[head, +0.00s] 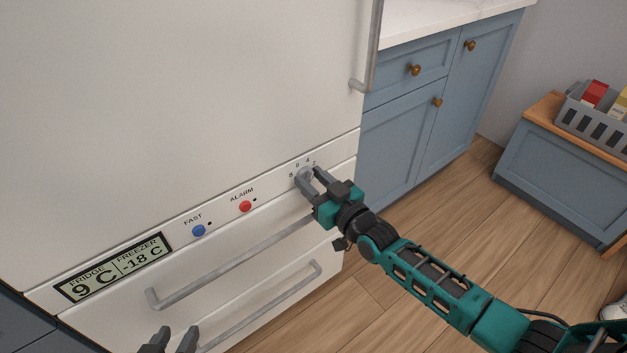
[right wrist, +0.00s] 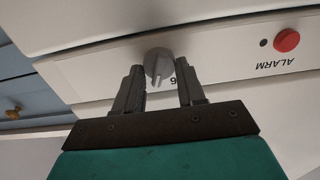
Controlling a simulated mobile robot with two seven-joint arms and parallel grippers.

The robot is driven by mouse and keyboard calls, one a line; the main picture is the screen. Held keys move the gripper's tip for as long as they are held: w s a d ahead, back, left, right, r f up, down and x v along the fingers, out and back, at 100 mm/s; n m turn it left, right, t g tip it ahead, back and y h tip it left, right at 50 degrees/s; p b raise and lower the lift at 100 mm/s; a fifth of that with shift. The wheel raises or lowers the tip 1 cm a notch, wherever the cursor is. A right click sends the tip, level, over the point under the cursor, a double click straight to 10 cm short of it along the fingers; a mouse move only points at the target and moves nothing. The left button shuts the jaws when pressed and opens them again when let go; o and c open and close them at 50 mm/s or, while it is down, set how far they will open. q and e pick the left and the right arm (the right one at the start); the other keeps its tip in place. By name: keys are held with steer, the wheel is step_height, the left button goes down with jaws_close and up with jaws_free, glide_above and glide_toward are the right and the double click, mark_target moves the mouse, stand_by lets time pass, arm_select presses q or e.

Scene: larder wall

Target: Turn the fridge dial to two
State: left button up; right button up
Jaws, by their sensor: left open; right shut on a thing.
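The grey fridge dial (right wrist: 158,63) is on the white control strip of the fridge, below a row of small numbers (head: 303,165) in the head view. My right gripper (head: 311,177) is at the dial, its fingers on either side of it and shut on it. It also shows in the right wrist view (right wrist: 160,92). A 6 shows beside the dial there. I cannot tell which number the dial points to. My left gripper (head: 168,343) is open and empty at the bottom edge of the head view, in front of the drawers.
A display (head: 113,268) reads fridge 9 C, freezer -18 C. A blue FAST button (head: 198,231) and a red ALARM button (head: 245,206) sit left of the dial. Drawer handles (head: 230,264) jut out below.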

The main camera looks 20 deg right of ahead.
steer(key=c, duration=0.5)
steer(key=shift+m, duration=0.3)
steer(key=m, duration=0.8)
steer(key=shift+d+f, duration=0.1)
steer(key=shift+m, duration=0.3)
steer(key=o, duration=1.1)
steer(key=p+v, duration=0.2)
steer(key=v, duration=1)
steer(key=shift+s+d+p, duration=0.2)
steer(key=shift+s+p, duration=0.15)
steer(key=shift+p, duration=0.05)
